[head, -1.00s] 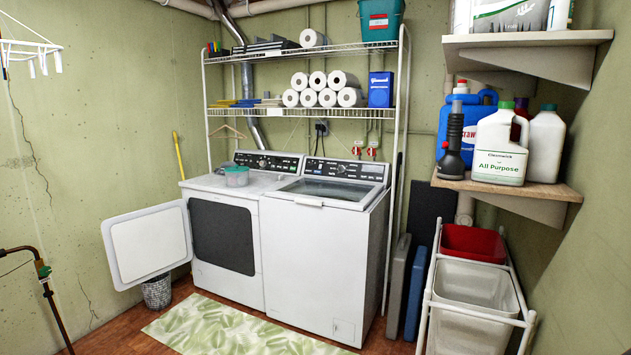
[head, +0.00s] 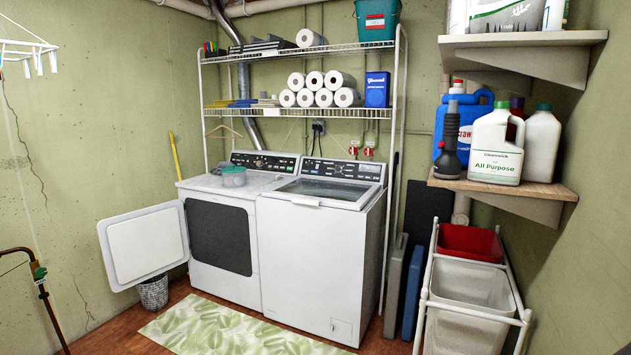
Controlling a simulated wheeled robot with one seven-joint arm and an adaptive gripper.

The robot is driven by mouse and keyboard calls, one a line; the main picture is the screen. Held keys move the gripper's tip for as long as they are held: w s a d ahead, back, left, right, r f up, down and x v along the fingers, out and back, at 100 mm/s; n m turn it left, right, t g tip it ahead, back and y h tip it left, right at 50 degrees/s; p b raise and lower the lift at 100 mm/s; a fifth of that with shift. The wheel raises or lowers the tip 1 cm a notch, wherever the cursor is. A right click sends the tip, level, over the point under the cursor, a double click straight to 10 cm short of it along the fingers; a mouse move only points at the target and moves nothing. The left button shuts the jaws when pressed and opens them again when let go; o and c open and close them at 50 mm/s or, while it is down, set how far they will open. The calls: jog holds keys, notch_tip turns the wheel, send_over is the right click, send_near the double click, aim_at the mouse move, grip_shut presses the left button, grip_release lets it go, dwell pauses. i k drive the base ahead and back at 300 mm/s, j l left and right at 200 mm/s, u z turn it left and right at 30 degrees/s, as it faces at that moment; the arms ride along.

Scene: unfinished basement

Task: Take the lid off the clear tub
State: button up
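My gripper is not in view, and no part of my arm shows.
The left machine's front door (head: 146,243) hangs open to the left. A top-loading washer (head: 315,250) stands to the right. A wire rack (head: 300,112) with paper rolls rises behind. A patterned rug (head: 230,328) lies in front. A laundry cart (head: 470,300) stands at right.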

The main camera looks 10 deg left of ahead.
aim_at(234, 168)
jog(key=i+j+u, duration=0.3)
jog(key=i+j, duration=0.15)
jog(key=i+j+u, duration=0.3)
jog(key=i, duration=0.25)
jog(key=i+j+u, duration=0.2)
jog(key=i+u, duration=0.15)
jog(key=i, duration=0.2)
jog(key=i+u, duration=0.3)
jog(key=i, duration=1.3)
jog(key=i+j+z, duration=0.1)
jog(key=i, duration=1)
jog(key=i+j+z, duration=0.2)
jog(key=i+z, duration=0.2)
jog(key=i, duration=0.2)
jog(key=i+j+z, duration=0.45)
jog(key=i, duration=0.15)
jog(key=i+j+z, duration=0.4)
jog(key=i+j, duration=0.05)
jog(key=i, duration=0.05)
